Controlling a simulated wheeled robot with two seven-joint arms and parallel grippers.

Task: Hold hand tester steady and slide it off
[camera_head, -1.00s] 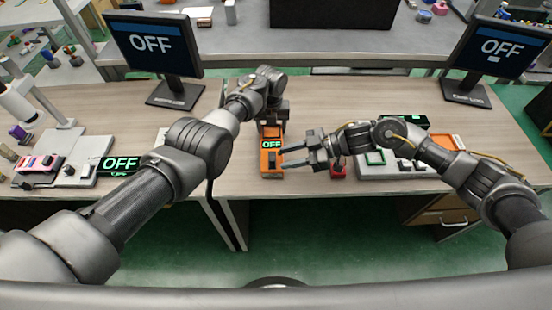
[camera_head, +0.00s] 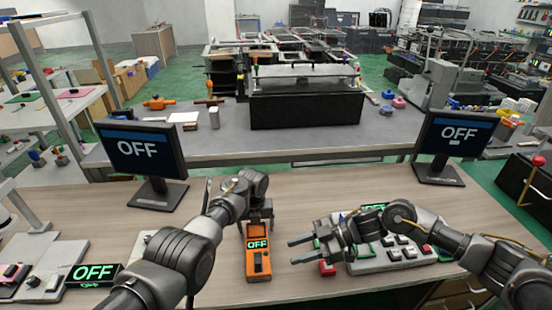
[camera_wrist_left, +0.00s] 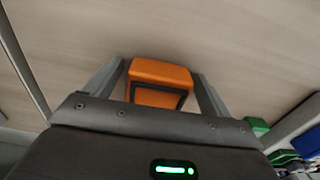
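The orange hand tester (camera_head: 258,265) stands on the wooden bench, its display reading OFF in green, with a dark switch below it. My left gripper (camera_head: 257,222) is at its far end. In the left wrist view, the left gripper's fingers (camera_wrist_left: 160,75) lie along both sides of the orange tester body (camera_wrist_left: 160,72) and look closed on it. My right gripper (camera_head: 299,252) is open and empty, its two fingers pointing left at the tester from a short gap to its right.
A red block (camera_head: 327,268) and a grey button panel (camera_head: 395,255) lie right of the tester, partly behind my right arm. Monitors reading OFF stand at left (camera_head: 146,155) and right (camera_head: 456,140). Another OFF display (camera_head: 95,273) is at left.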

